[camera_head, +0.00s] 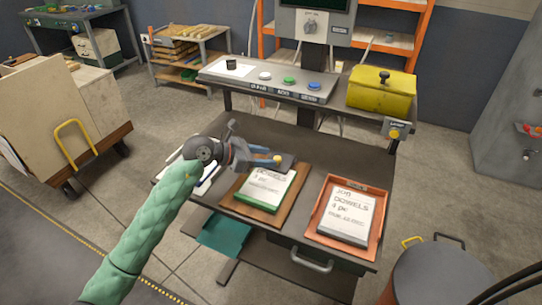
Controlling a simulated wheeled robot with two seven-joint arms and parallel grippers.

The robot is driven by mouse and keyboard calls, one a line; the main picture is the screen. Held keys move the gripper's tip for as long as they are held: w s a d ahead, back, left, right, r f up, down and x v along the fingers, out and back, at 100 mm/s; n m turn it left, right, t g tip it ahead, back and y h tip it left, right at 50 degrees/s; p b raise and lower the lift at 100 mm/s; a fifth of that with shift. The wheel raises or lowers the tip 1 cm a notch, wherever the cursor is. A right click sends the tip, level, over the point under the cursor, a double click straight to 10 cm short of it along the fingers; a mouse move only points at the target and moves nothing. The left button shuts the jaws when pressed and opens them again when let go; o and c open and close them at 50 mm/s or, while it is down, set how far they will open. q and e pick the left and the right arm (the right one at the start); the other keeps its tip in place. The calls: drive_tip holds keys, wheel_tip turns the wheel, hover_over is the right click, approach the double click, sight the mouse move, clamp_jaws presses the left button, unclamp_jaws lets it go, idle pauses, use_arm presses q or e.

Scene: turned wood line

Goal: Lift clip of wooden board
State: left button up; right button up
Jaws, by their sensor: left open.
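A wooden board (287,217) lies on the dark workbench, left of the orange tray. A sheet with "DOWELS" lettering (266,189) and a green edge lies on it. A dark clip-like part (287,161) is at the board's far end, partly hidden by my gripper. My left gripper (268,159) reaches in from the left, over the board's far end at this part. Its blue-grey fingers are open. A small orange-yellow spot shows between or just beyond the fingertips; I cannot tell whether they touch the clip. My right gripper is not in view.
An orange tray (322,239) with a job sheet (346,218) lies right of the board. A raised button panel (270,82) and yellow box (382,91) stand behind. A dark round bin (430,275) is at the lower right. The bench behind the board is clear.

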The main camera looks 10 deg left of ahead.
use_arm(q)
drive_tip(key=shift+x, duration=0.85)
drive_tip(key=shift+d, duration=0.1)
drive_tip(key=shift+w+f, duration=0.1)
drive_tip(key=c, duration=0.8)
clamp_jaws()
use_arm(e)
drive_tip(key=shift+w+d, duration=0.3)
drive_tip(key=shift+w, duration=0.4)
